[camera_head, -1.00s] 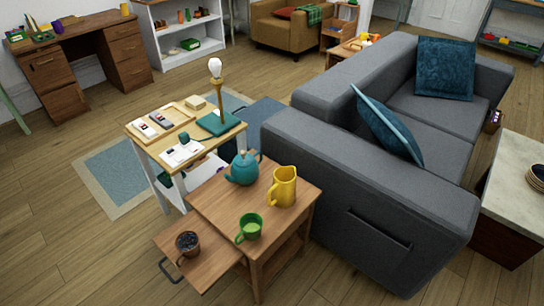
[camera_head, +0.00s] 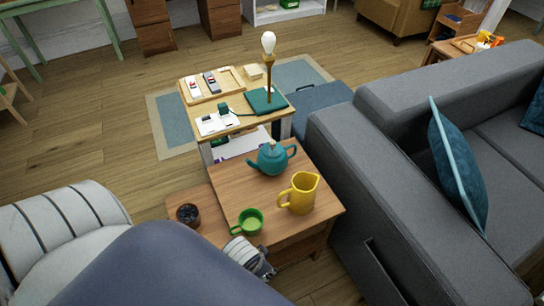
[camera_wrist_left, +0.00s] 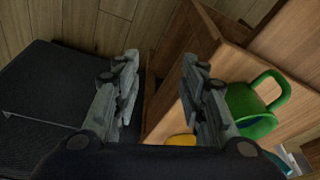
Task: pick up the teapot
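The teal teapot (camera_head: 271,160) stands upright on the small wooden side table (camera_head: 232,182), near its far edge. In the left wrist view, a small teal patch at the lower right may be part of it. My left gripper (camera_head: 264,270) is at the near edge of the table, below the green mug and apart from the teapot. In the left wrist view its two fingers (camera_wrist_left: 158,78) are spread with nothing between them. My right gripper is not in view.
A yellow pitcher (camera_head: 300,193) and a green mug (camera_head: 247,222) stand between gripper and teapot. A dark cup (camera_head: 187,214) sits on the pulled-out lower left part. A desk with a lamp (camera_head: 268,65) is behind. A grey sofa (camera_head: 390,160) borders the right.

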